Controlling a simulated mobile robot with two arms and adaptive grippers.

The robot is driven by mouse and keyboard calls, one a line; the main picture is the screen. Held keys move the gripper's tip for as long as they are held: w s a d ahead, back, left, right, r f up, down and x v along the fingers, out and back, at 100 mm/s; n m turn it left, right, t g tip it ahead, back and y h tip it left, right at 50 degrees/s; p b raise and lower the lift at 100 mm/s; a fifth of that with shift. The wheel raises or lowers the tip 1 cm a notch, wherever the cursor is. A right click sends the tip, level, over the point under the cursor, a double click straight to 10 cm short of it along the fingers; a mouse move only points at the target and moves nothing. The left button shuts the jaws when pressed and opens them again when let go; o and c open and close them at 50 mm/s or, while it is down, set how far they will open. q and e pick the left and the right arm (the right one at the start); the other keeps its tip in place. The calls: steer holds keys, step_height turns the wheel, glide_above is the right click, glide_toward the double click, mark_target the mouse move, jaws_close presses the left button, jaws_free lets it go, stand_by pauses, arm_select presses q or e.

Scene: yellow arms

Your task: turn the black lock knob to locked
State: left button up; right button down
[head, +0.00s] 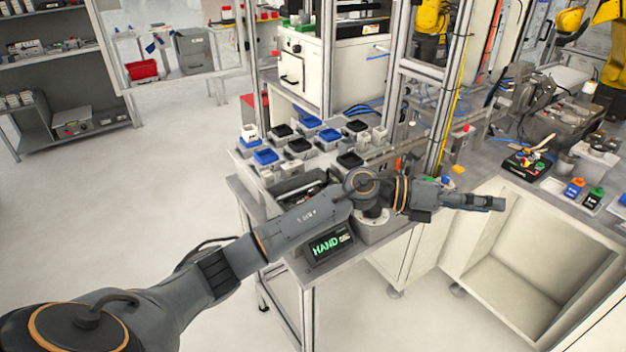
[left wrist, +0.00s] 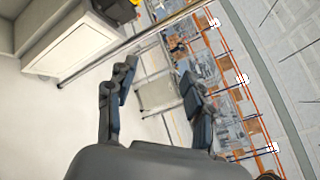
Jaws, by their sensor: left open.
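My left arm reaches in from the lower left of the head view, over the near corner of the workbench. My right gripper is in neither view.
A black display (head: 330,245) with green "HAND" text sits at the near bench corner, below my arm. Bins with blue and black lids (head: 299,147) crowd the bench behind. A metal frame post (head: 390,90) stands behind my forearm. The floor at left is clear.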

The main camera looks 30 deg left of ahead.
arm_select(q)
steer(key=w+a+f+m+g+y, duration=0.3)
steer(key=a+f+m+y, duration=0.1)
steer(key=a+y, duration=0.15)
steer(key=n+g+y, duration=0.2)
steer(key=g+y, duration=0.2)
steer(key=y, duration=0.7)
glide_toward(313, 190)
step_height(313, 190, down, 8)
steer(key=p, duration=0.2)
steer(key=shift+w+a+f+p, duration=0.15)
steer(key=shift+f+p, duration=0.1)
steer(key=shift+p, duration=0.15)
jaws_close()
